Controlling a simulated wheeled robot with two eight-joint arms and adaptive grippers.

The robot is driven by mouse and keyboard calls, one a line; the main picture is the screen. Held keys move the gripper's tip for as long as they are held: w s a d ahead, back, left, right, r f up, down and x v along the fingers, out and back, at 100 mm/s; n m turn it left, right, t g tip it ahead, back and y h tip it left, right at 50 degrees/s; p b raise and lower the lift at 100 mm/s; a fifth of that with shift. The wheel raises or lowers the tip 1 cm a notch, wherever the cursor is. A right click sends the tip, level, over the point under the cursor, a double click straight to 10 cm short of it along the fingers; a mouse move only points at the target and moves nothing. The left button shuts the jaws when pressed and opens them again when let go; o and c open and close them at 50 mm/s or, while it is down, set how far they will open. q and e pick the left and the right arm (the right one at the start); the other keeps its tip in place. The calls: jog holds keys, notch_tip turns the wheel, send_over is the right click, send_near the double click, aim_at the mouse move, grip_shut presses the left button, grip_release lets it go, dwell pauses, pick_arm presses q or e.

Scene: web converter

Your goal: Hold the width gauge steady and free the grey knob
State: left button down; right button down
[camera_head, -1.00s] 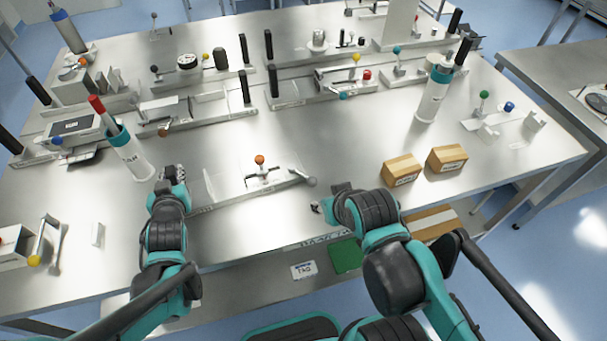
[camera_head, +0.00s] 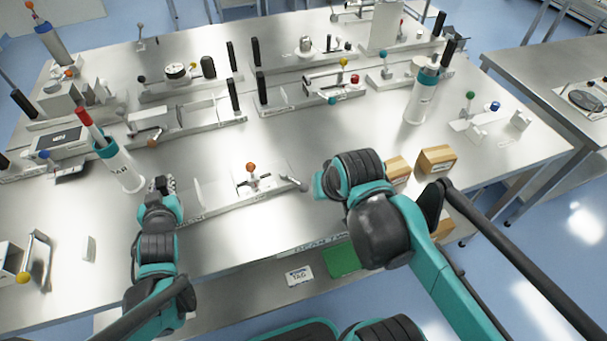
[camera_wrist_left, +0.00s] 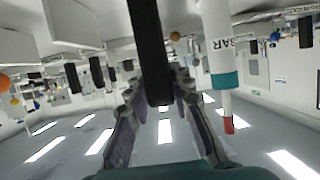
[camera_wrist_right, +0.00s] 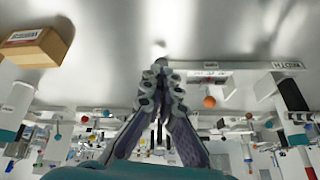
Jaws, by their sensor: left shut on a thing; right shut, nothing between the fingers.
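The width gauge (camera_head: 235,195) is the long metal fixture near the front of the bench. It has an upright plate, an orange ball knob (camera_head: 250,167) and a label reading WIDTH in the right wrist view (camera_wrist_right: 288,66). A grey knob (camera_head: 292,183) on a short arm sits at its right end. My left gripper (camera_head: 162,186) is at the gauge's left end, shut on a dark upright handle (camera_wrist_left: 152,50). My right gripper (camera_wrist_right: 160,68) is shut and empty close to the grey knob. In the head view its fingers are hidden behind its wrist, so contact cannot be told.
A white cylinder with a red-tipped rod (camera_head: 118,165) stands just left of my left gripper. Cardboard boxes (camera_head: 436,160) sit right of my right arm. Other fixtures fill the bench's back half. The bench between them and the gauge is clear.

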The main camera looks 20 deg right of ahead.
aim_at(295, 183)
pick_arm(q)
jog(key=shift+s+f, duration=0.2)
jog(key=shift+f, duration=0.15)
pick_arm(e)
jog(key=w+d+r+m+g+y, duration=0.1)
jog(key=w+d+m+g, duration=0.2)
jog(key=w, duration=0.4)
jog(key=w+d+m+g+y, duration=0.1)
jog(key=w+d+m+g, duration=0.2)
jog(key=w+m, duration=0.4)
jog(key=shift+w+d+r+g, duration=0.4)
jog(key=shift+w+d, duration=0.25)
jog(key=shift+d, duration=0.25)
jog(key=x, duration=1)
jog(key=shift+s+a+f, duration=0.1)
jog(key=shift+s+a, duration=0.05)
jog(key=shift+a, duration=0.1)
jog(key=shift+s+a+f, duration=0.1)
jog(key=shift+s+a, duration=0.2)
jog(key=shift+a, duration=0.25)
jog(key=shift+s+a, duration=0.35)
jog(key=shift+a, duration=0.2)
jog(key=shift+s+a+f, duration=0.15)
jog(key=shift+s+a, duration=0.15)
jog(key=shift+a, duration=0.15)
